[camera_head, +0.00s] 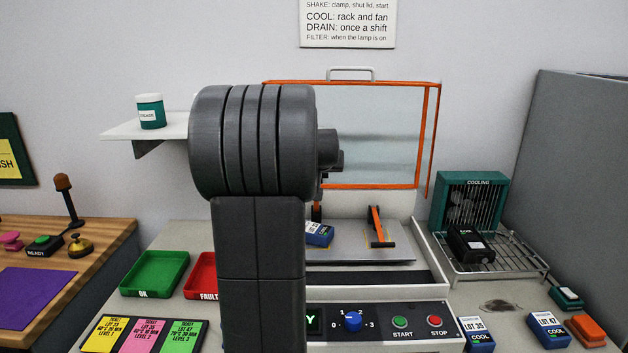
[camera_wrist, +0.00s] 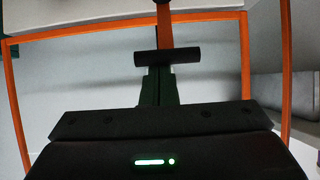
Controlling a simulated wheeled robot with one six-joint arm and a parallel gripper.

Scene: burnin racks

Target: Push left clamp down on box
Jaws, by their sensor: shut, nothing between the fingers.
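The left clamp shows in the wrist view as an orange lever (camera_wrist: 163,20) with a black crossbar (camera_wrist: 167,57). My gripper (camera_wrist: 158,80) is shut and empty, its fingertips right at the crossbar; I cannot tell whether they touch. In the head view my arm hides most of the left clamp, and only a small orange and black part (camera_head: 317,211) shows. The blue box (camera_head: 319,234) lies on the grey plate (camera_head: 350,254), partly hidden by my arm. The right clamp (camera_head: 377,227), orange with a black foot, stands on the plate's right side.
The orange-framed clear lid (camera_head: 433,140) stands open behind the plate. A control panel (camera_head: 378,321) with a knob and buttons is in front. A green tray (camera_head: 155,273) and a red tray (camera_head: 201,277) are left; a cooling rack (camera_head: 500,262) is right.

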